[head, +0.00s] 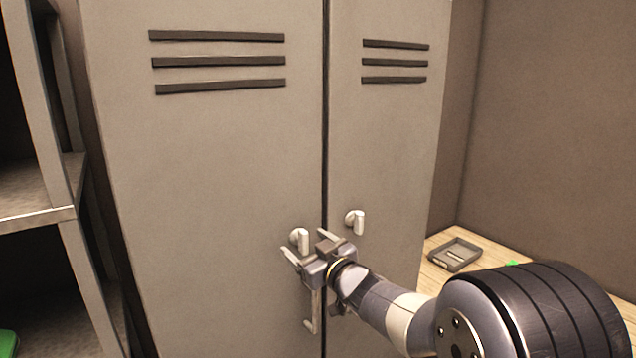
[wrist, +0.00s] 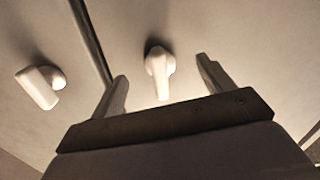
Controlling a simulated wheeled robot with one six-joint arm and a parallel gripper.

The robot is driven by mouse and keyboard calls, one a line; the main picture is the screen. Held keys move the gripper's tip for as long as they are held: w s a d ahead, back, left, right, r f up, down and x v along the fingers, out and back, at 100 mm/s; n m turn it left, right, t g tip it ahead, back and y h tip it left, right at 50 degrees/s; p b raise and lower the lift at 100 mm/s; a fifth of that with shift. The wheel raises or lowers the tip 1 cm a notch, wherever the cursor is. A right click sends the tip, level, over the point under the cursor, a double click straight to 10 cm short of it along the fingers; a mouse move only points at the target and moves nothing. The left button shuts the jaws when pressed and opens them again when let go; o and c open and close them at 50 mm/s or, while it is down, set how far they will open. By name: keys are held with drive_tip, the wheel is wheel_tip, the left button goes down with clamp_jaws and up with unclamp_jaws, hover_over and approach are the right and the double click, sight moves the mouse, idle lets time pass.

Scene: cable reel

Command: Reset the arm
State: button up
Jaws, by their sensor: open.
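My gripper (head: 306,246) is open in front of the left door of a grey locker. Its fingers are spread on either side of the left door's pale knob (head: 301,241). In the wrist view, that knob (wrist: 159,70) shows between the open fingertips (wrist: 162,69), with space on both sides, and nothing is gripped. I cannot tell how far the fingertips are from the door. My arm reaches in from the lower right in the head view.
Both locker doors (head: 215,170) look shut, with a dark seam between them. The right door has a similar knob (head: 356,222). A grey tray (head: 455,255) lies on a wooden surface (head: 440,285) at right. A grey shelf (head: 35,216) stands at left.

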drive_tip(key=shift+m+p, duration=0.6)
drive_tip(key=shift+m, duration=0.3)
drive_tip(key=shift+d, duration=0.1)
